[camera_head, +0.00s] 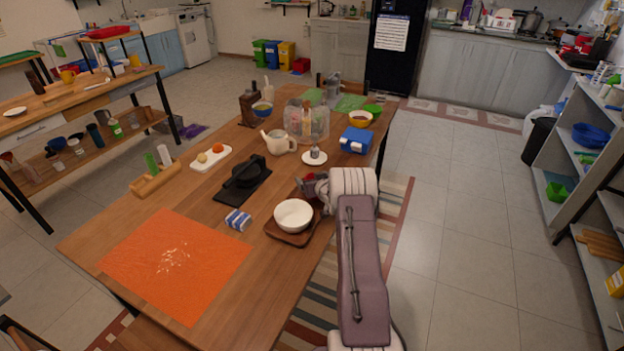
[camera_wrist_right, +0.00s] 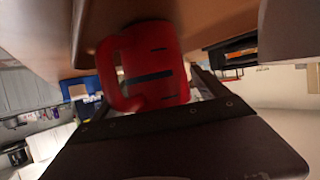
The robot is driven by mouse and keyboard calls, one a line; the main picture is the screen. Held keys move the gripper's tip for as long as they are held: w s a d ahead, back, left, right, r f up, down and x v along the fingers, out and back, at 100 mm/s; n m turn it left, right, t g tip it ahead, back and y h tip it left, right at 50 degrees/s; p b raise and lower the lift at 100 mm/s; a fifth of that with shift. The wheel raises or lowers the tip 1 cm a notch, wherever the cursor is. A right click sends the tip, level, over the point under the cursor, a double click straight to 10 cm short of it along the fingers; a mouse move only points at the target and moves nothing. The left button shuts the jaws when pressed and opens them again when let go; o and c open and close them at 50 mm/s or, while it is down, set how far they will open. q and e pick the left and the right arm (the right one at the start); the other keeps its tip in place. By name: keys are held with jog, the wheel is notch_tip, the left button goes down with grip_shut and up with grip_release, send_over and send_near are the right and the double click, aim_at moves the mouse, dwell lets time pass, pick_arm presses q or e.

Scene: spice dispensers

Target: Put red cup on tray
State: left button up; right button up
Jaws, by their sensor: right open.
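The red cup (camera_wrist_right: 155,65) fills the middle of the right wrist view, with its handle on the left and dark marks on its side. My right gripper (camera_head: 310,187) is open at the cup. The cup is close in front of the gripper's dark base; I cannot tell whether the fingers touch it. In the head view the cup is mostly hidden by the gripper. The brown wooden tray (camera_head: 288,238) lies just below the gripper in the head view and holds a white bowl (camera_head: 293,215). My left gripper is not in view.
A blue-and-white packet (camera_head: 238,220) lies left of the tray, beside an orange mat (camera_head: 175,262). A black pan (camera_head: 245,175), a teapot (camera_head: 279,142), a white plate (camera_head: 314,159) and a blue box (camera_head: 356,140) stand farther back. The table's right edge is close to my arm.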

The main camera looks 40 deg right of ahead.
jog(key=shift+r, duration=0.1)
